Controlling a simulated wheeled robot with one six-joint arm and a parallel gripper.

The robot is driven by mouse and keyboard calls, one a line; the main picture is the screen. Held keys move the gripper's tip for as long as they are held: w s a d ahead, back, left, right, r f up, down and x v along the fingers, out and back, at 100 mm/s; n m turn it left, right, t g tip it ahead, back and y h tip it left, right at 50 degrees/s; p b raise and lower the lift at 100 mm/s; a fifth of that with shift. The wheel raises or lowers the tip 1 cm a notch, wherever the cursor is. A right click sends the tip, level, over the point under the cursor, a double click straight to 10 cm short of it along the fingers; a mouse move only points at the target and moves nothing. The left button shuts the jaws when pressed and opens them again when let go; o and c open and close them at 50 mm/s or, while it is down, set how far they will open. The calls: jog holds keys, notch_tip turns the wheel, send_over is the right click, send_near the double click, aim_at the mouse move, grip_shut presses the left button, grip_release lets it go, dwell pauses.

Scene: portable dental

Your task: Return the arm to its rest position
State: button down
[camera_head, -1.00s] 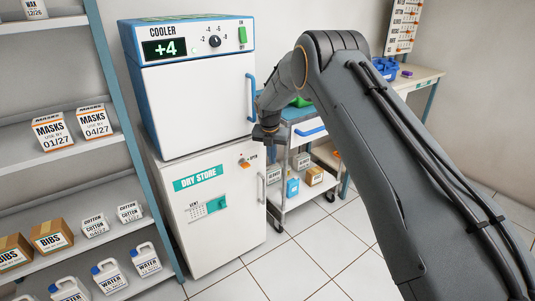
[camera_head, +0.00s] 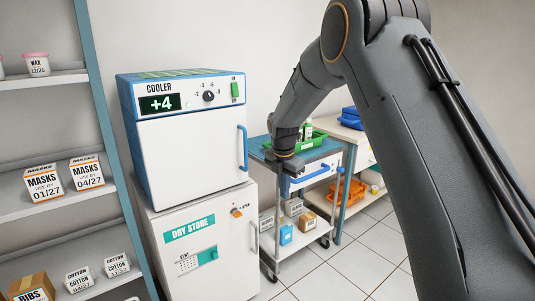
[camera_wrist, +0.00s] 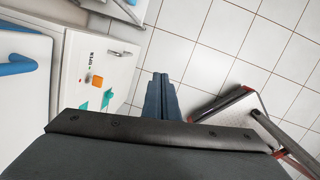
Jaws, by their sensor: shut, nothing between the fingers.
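My arm crosses the right side of the head view, raised and bent at the elbow. Its forearm reaches down toward the left, in front of the trolley (camera_head: 322,153). In the wrist view my gripper (camera_wrist: 160,78) points down over the tiled floor, its two dark fingers shut together with nothing between them. In the head view the end of the arm is seen from behind, and the fingers are hard to make out there.
The cooler (camera_head: 190,160) stands on the dry store (camera_head: 205,265), both closed, left of my arm. A shelf unit (camera_head: 105,120) with masks and cotton boxes is at far left. Tiled floor (camera_head: 345,265) is open in front of the trolley. A bench (camera_head: 345,133) stands behind.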

jog(key=s+d+r+m+p, duration=0.1)
jog(key=s+d+m, duration=0.3)
jog(key=s+m, duration=0.5)
jog(key=s+d+r+m+g+p, duration=0.1)
jog(key=s+d+m, duration=0.4)
jog(key=s, duration=1.3)
jog(key=s+d+r+m+g+p, duration=0.1)
jog(key=s+d+r+m, duration=0.3)
jog(key=s+m, duration=0.9)
jog(key=shift+s+d+m+y+p, duration=0.15)
jog(key=shift+s+m+y+p, duration=0.25)
jog(key=shift+p, duration=0.3)
